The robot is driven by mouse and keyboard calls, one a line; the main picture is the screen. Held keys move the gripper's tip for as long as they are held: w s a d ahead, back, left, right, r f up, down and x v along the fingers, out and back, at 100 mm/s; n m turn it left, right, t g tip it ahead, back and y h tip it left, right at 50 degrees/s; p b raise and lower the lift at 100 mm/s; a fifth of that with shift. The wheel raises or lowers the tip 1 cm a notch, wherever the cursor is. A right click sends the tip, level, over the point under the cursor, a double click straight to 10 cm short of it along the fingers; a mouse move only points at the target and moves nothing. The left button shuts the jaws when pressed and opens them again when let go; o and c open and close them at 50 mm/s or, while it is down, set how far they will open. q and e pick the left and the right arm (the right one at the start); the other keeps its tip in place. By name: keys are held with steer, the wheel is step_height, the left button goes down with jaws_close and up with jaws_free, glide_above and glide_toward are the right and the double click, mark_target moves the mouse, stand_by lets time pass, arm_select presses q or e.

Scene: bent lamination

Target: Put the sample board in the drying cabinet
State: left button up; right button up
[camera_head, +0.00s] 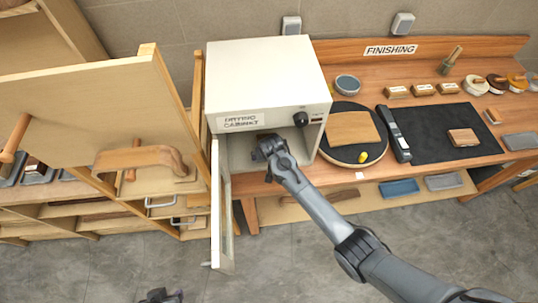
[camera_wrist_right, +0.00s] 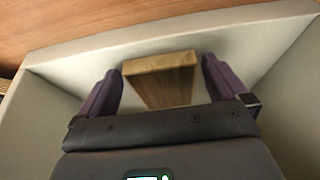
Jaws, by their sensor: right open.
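The white drying cabinet (camera_head: 262,78) stands on the bench with its door (camera_head: 222,205) swung open toward me. My right gripper (camera_head: 264,150) is at the cabinet's opening, partly inside. In the right wrist view, the right gripper (camera_wrist_right: 162,85) is open, with a wooden board (camera_wrist_right: 160,78) between its dark fingers and visible gaps beside it. The board is over a pale surface; whether it rests there is unclear. Another flat tan board (camera_head: 351,127) lies on the round black turntable. I cannot tell which is the sample board. My left gripper (camera_head: 160,296) is only partly visible at the bottom edge.
A wooden press or frame (camera_head: 105,110) with a clamp handle stands left of the cabinet. Right of the turntable are a grey bar tool (camera_head: 394,135) and a black mat (camera_head: 430,125) with a block (camera_head: 463,137). Jars and blocks line the bench's back. The grey floor is clear in front.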

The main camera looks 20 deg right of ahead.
steer(key=d+v, duration=0.1)
steer(key=v, duration=0.9)
steer(key=s+d+n, duration=0.2)
steer(key=s, duration=1.3)
steer(key=s+d+r+n+y, duration=0.1)
steer(key=s+n, duration=0.1)
steer(key=s, duration=1.4)
steer(key=shift+d+n+g+p, duration=0.35)
steer(key=shift+n+g+p, duration=0.05)
steer(key=shift+r, duration=0.1)
step_height(320, 180, up, 13)
steer(key=p, duration=1.3)
